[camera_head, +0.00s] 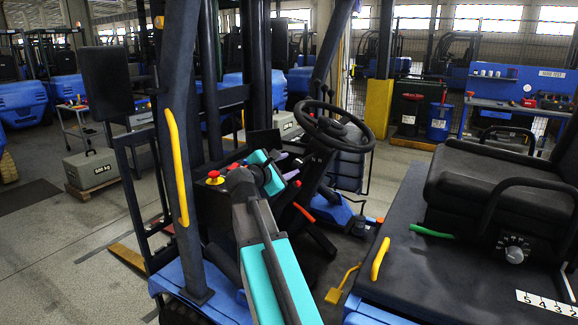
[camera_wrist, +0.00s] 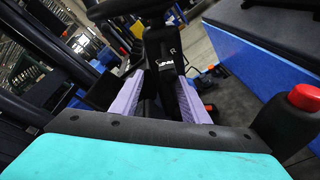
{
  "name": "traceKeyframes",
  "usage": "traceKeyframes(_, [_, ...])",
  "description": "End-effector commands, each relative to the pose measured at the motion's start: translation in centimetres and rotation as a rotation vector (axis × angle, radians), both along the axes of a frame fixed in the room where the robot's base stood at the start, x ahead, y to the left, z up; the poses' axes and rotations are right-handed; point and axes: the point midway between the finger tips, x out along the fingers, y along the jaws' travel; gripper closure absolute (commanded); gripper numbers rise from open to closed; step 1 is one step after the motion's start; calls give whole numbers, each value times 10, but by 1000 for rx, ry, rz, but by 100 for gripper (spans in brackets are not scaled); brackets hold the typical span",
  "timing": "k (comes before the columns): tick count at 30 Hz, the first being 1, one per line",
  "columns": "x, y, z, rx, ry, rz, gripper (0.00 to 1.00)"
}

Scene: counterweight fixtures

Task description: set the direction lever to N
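The steering column (camera_wrist: 166,58) stands under the black steering wheel (camera_head: 332,126). It carries a white marking and a letter R in the wrist view. My gripper (camera_wrist: 162,76) has two lavender fingers, spread apart on either side of the column's dark lower part in that view. I see nothing gripped between them. In the head view the fingers are small and partly covered by my turquoise and black arm, close to the column. I cannot clearly make out the direction lever or its setting; it may be hidden or dark against the column.
A red button on a yellow base (camera_head: 213,177) sits on the dark console left of my arm. An orange-red handle (camera_head: 304,212) is below the wheel. The black seat (camera_head: 500,190) is at right, with a green lever (camera_head: 432,232) beside it. Yellow grab bar (camera_head: 177,165) at left.

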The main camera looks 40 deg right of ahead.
Motion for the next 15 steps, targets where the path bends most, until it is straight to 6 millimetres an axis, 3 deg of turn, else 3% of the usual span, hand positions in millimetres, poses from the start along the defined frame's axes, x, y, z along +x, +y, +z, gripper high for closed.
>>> traceKeyframes(15, [-13,17,5,-1,1,-5,60])
